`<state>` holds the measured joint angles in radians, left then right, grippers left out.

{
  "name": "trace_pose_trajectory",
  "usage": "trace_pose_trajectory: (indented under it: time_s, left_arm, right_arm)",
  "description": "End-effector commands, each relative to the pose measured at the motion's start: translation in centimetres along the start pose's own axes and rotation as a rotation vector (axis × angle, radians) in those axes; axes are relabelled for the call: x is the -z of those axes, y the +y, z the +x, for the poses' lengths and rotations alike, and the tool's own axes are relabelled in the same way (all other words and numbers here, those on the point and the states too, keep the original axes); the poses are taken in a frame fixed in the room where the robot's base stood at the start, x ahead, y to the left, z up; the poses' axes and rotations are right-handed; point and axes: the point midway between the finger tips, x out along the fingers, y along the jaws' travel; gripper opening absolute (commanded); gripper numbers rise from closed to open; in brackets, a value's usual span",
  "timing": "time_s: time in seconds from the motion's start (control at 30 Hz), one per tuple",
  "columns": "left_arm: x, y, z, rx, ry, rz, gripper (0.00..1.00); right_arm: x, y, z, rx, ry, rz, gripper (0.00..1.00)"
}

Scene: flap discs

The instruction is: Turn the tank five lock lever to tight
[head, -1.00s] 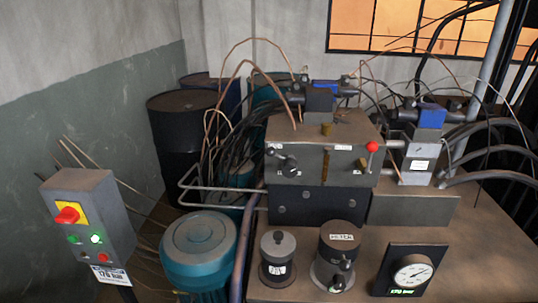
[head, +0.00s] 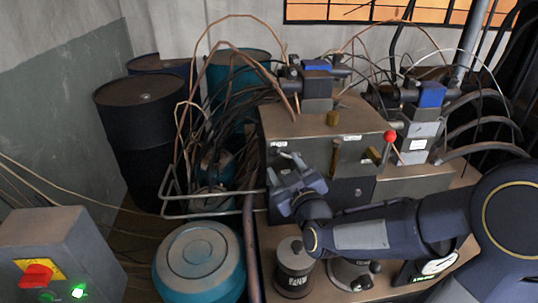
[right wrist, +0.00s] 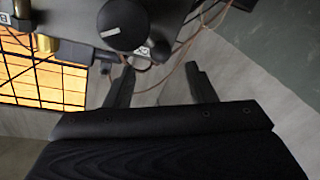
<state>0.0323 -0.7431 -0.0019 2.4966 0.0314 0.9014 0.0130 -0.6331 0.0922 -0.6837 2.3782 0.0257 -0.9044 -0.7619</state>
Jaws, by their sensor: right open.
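A grey metal block (head: 300,124) stands on the bench with small labels on its front face. A red-ball lever (head: 390,136) sticks out at its right end. My right gripper (head: 290,163) is open and empty in front of the block's left end, and its arm covers part of the face. In the right wrist view, a round black knob (right wrist: 122,24) with a white line sits beyond the open fingers (right wrist: 161,72), apart from them. A small label (right wrist: 150,48) is beside it. I cannot read which control is tank five's. My left gripper is out of view.
A switch box (head: 45,250) with a red knob stands at the front left. Bent pipes (head: 185,212) and cables crowd the block's left. Dark drums (head: 140,130) stand behind.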

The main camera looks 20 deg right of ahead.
Motion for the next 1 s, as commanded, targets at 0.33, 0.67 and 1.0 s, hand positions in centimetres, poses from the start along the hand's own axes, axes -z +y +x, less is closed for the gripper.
trace_pose_trajectory:
  time_s: [0.33, 0.67, 1.0]
  left_arm:
    - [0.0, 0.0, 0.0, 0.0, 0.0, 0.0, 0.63]
    - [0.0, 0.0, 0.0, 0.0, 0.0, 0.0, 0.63]
    - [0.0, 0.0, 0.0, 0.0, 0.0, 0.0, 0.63]
  right_arm:
    - [-0.1, 0.0, 4.8, 0.001, -0.002, 0.001, 0.5]
    - [-0.1, 0.0, 5.4, 0.002, -0.001, 0.004, 0.5]
    - [0.0, 0.0, 5.3, 0.002, -0.001, 0.004, 0.08]
